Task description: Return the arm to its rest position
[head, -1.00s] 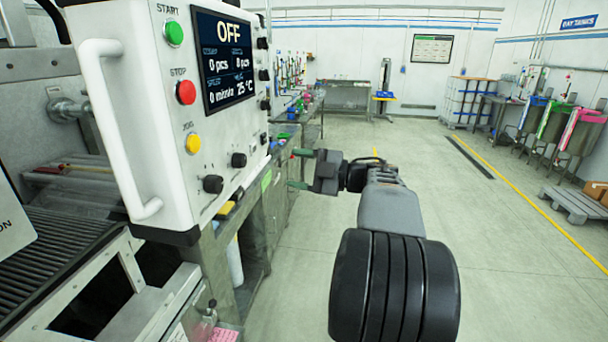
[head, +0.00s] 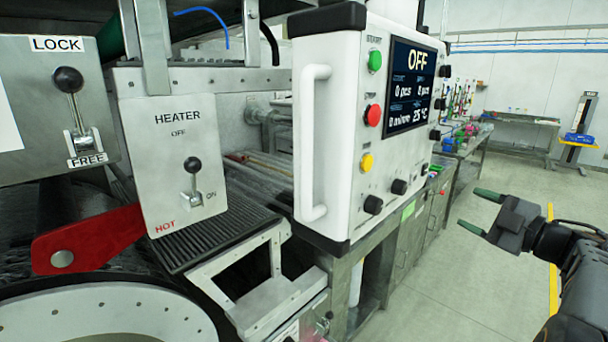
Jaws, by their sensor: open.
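My gripper (head: 482,210) is at the right of the head view, at the end of my dark arm. Its two green-tipped fingers point left and stand apart, with nothing between them. It is in front of and to the right of the white control panel (head: 330,130), with a gap of floor between. The panel's screen (head: 412,86) reads OFF, 0 pcs and 25 °C. Much of my arm is cut off by the right picture edge.
At left are a heater lever (head: 194,180), a LOCK/FREE lever (head: 72,105), a red handle (head: 90,240) and a round white flange (head: 110,315). A low bench (head: 405,215) runs behind the panel. Open floor (head: 440,310) lies below my gripper.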

